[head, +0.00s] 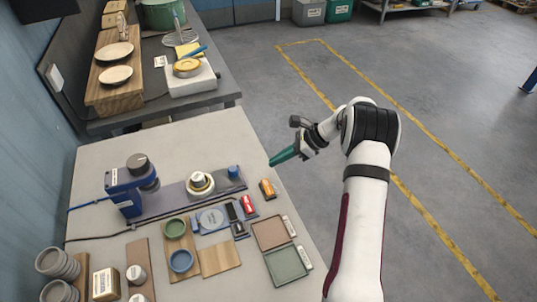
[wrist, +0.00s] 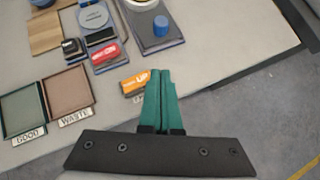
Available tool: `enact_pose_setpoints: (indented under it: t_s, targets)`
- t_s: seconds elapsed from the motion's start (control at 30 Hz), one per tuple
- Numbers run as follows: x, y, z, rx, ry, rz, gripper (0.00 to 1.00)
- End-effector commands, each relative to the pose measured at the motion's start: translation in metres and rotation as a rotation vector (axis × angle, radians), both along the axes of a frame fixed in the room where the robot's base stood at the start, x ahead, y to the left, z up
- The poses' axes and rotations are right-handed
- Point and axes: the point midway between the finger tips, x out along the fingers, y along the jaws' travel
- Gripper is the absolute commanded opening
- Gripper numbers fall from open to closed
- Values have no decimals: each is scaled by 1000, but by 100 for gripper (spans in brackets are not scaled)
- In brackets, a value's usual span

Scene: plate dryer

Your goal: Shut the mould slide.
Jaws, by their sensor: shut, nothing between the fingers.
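What looks like the mould slide is a long dark grey bed (head: 170,200) on the pale table, with a blue press head (head: 128,188) at its left end. A round white and yellow mould (head: 200,184) sits midway along it, apart from the press. A blue knob (head: 234,172) stands at the bed's right end and shows in the wrist view (wrist: 160,26). My gripper (head: 272,162) has green fingers, shut and empty, above the table's right edge and right of the knob. In the wrist view, its fingertips (wrist: 161,73) are beside an orange UP block (wrist: 134,81).
A red ON block (wrist: 105,53) lies near the orange block. Pink (head: 270,233) and green (head: 287,265) trays lie at the front right. Stacked grey cups (head: 58,262) stand front left. A back bench holds a wooden board (head: 112,92). The floor to the right is open.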

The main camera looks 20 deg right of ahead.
Motion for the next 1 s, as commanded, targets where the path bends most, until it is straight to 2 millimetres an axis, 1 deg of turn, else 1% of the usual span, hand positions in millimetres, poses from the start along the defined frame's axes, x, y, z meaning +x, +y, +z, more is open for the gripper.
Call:
enact_pose_setpoints:
  t_s: [0.03,0.3,0.4,0.57,1.0]
  targets:
    - [3,8,-8,0,2,4,0]
    - [21,45,-50,-1,2,6,0]
    - [30,61,-48,-3,0,7,0]
    - [37,76,-48,-3,0,6,0]
    - [39,82,-48,-3,1,5,0]
